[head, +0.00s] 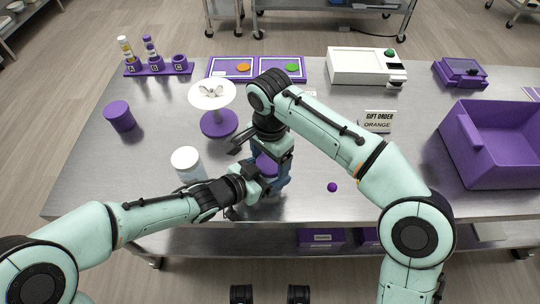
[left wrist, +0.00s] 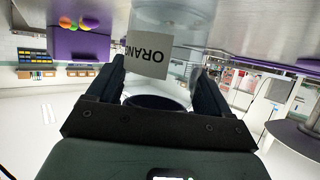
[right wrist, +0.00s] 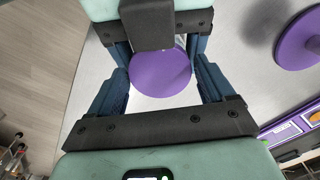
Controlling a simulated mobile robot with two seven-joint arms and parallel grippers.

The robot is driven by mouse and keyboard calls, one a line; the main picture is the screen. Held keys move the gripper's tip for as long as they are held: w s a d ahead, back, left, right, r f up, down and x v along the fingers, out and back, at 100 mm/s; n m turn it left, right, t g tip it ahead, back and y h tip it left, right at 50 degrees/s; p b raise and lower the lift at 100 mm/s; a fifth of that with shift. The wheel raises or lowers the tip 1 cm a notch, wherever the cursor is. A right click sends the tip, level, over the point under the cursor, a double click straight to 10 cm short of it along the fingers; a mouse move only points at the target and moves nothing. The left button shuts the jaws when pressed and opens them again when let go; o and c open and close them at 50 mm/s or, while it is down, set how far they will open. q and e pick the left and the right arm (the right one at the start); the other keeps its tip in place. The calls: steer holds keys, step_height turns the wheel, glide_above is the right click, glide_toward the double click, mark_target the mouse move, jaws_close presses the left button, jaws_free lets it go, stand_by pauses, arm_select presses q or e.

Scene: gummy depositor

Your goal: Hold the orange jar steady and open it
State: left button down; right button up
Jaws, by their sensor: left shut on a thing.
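The orange jar is clear with a white label reading "ORANG…" (left wrist: 147,56) in the left wrist view. Its purple lid (head: 266,164) shows in the head view, and as a round disc (right wrist: 160,74) in the right wrist view. My left gripper (head: 268,182) comes in from the left and is shut on the jar's body; its fingers flank the jar in the left wrist view (left wrist: 160,88). My right gripper (right wrist: 162,88) is above the jar, pointing down, with its fingers open on both sides of the lid and gaps between. The arms hide much of the jar in the head view.
A white-lidded jar (head: 187,160) stands close to my left arm. A purple-based stand (head: 219,123) and purple cylinder (head: 120,116) are behind it. A purple ball (head: 332,187) lies to the right, with an order sign (head: 377,122) and purple bin (head: 475,160) beyond.

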steer(key=c, duration=0.5)
steer(key=o, duration=0.9)
steer(key=shift+o, duration=0.2)
steer(key=shift+r, duration=2.3)
arm_select(q)
jaws_free()
